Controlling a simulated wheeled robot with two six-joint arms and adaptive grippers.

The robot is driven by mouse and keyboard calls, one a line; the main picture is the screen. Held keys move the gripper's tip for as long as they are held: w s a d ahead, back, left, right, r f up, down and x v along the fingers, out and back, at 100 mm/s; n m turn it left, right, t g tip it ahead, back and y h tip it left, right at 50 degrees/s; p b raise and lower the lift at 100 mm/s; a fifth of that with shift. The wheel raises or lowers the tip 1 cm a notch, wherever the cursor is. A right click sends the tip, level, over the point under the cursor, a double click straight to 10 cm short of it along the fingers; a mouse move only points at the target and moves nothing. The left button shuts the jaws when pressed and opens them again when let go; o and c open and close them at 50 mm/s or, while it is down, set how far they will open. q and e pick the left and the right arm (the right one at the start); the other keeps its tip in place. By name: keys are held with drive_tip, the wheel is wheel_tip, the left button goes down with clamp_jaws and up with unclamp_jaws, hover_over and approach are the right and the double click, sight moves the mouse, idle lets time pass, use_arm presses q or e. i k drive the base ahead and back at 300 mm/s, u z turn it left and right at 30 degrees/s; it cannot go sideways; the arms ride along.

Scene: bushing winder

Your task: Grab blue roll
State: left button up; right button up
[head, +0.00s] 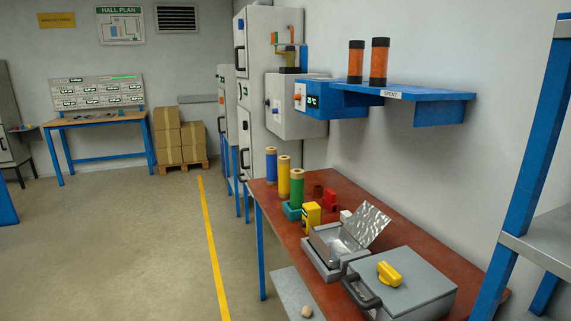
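The blue roll (271,166) stands upright near the far left corner of the red-brown table (338,193). It has a tan top end. A yellow roll (283,178) stands just to its right and nearer, and a green roll (297,189) stands nearer still. The yellow roll's upper part comes close to the blue roll in the picture. Neither of my grippers is in view.
On the table are a yellow device (311,216), an open metal box (334,246) and a grey case (413,283). A blue wall shelf (425,93) above holds two orange-black rolls (379,62). A blue rack (528,160) stands at right. Floor left of the table is clear.

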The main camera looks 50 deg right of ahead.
sight(271, 152)
drive_tip(key=z, duration=0.45)
drive_tip(key=i, duration=1.8)
drive_tip(key=z, duration=1.35)
drive_tip(key=i, duration=0.9)
drive_tip(key=z, duration=1.05)
